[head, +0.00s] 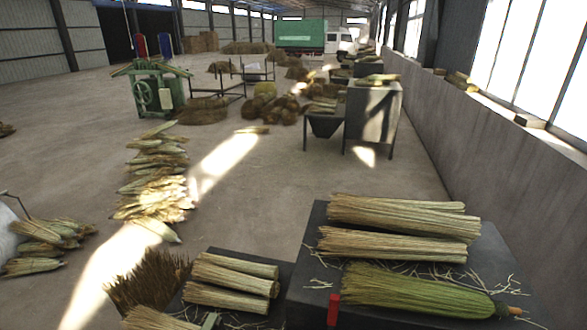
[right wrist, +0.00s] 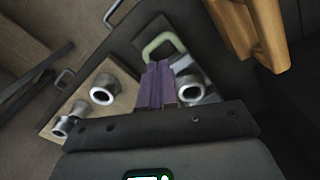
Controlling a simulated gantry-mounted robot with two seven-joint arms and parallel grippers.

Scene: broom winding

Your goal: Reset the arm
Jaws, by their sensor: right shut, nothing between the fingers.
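My right gripper (right wrist: 157,68) shows in the right wrist view with its two purple fingers closed together and nothing held. Neither gripper appears in the head view, and my left gripper is in no view. In the head view, a greenish bound broom (head: 418,291) lies on the dark table (head: 300,290) at the front right. Two straw bundles lie behind it, an upper one (head: 400,217) and a lower one (head: 392,244). More straw bundles (head: 228,280) lie on a lower dark surface to the left.
In the right wrist view, metal cylinders (right wrist: 103,89), a pale green handle (right wrist: 163,44) and a brown wooden piece (right wrist: 252,35) surround the fingers. In the head view, a green machine (head: 152,90), a grey metal stand (head: 374,112) and a row of husks (head: 155,185) occupy the floor beyond.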

